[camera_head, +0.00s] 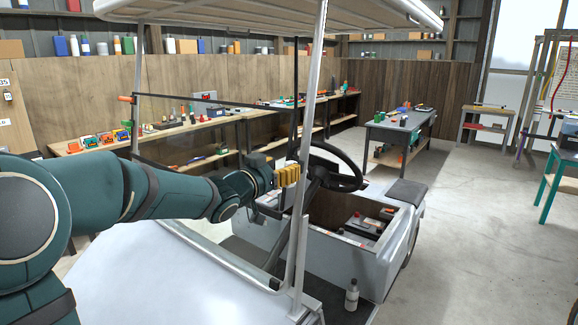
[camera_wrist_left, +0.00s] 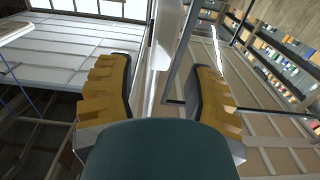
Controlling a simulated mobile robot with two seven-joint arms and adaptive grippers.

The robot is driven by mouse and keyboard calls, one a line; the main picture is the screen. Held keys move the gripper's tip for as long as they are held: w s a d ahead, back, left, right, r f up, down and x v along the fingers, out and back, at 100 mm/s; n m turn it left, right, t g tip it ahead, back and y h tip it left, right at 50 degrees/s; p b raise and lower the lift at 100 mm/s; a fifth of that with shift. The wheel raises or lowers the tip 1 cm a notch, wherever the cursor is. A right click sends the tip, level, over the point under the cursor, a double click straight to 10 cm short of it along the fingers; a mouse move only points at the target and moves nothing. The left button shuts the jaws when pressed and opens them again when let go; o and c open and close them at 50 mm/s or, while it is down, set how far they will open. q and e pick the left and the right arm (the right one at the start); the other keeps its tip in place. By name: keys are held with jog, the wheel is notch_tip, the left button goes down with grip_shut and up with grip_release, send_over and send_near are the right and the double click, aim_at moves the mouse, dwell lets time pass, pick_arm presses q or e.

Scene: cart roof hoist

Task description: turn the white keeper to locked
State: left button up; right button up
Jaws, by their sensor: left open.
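My left gripper (camera_head: 288,176), with yellow finger pads, is beside the pale front roof post (camera_head: 308,130) of the cart, at windshield height. In the left wrist view the gripper (camera_wrist_left: 158,92) is open, its two yellow fingers wide apart. A pale white piece (camera_wrist_left: 168,28) and a slim post show beyond and between the fingertips, with nothing clasped. I cannot tell whether this white piece is the keeper, or how it is turned. No keeper can be made out in the head view; the gripper and post may hide it. My right gripper is out of view.
The cart roof (camera_head: 270,14) hangs overhead. The steering wheel (camera_head: 335,167) is just behind the gripper. A white bottle (camera_head: 352,296) stands on the cart floor. Workbenches line the wall, and a grey table (camera_head: 402,125) stands behind. Open floor lies right of the cart.

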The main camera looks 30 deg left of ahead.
aim_at(288, 165)
pick_arm(q)
jog(key=shift+w+d, duration=0.15)
jog(key=shift+w, duration=1.4)
grip_shut()
